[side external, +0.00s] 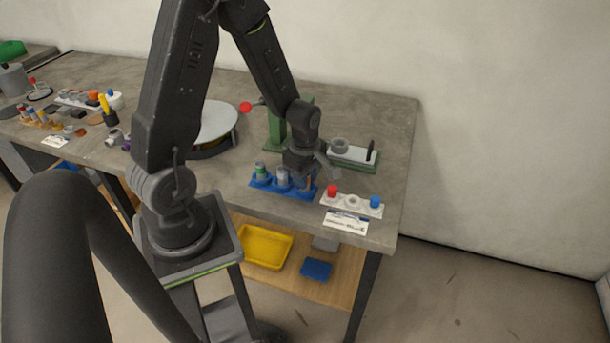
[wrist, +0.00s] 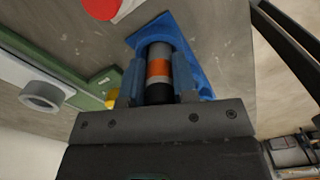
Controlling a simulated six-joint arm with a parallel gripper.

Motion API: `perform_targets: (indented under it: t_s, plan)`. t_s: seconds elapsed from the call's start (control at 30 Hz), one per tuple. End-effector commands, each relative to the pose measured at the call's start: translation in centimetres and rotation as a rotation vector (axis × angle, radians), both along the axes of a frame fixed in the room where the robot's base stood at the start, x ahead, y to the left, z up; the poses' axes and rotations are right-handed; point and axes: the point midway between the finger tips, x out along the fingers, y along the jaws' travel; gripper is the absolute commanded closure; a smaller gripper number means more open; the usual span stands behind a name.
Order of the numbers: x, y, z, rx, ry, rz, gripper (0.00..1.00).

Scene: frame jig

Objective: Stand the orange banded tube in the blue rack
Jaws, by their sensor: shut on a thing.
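The orange banded tube (wrist: 159,68) is grey with an orange band and a black end nearest the wrist camera. My gripper (wrist: 158,88) is shut on it, one finger on each side. The blue rack (wrist: 208,78) lies directly beyond the tube in the wrist view. In the side view my gripper (side external: 309,176) is over the right end of the blue rack (side external: 263,184), and mostly hides the tube there. A green-topped tube (side external: 261,169) and a grey tube (side external: 282,176) stand in the rack. I cannot tell whether the held tube's lower end is in a hole.
A white holder with red and blue caps (side external: 352,203) and a label card (side external: 345,222) lie right of the rack. A green-based fixture with a grey ring (side external: 340,146) stands behind. A round plate (side external: 216,120) is to the left. The table edge is close in front.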

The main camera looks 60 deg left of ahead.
Motion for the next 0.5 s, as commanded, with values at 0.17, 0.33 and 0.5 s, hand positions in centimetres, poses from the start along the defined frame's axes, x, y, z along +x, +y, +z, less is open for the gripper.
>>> perform_targets:
  t_s: [0.17, 0.33, 0.5]
  plan:
    - [0.02, 0.01, 0.02, 0.000, -0.001, 0.000, 0.71]
    - [0.02, 0.01, 0.02, 0.000, -0.001, 0.000, 0.55]
    - [0.02, 0.01, 0.02, 0.000, -0.001, 0.000, 0.44]
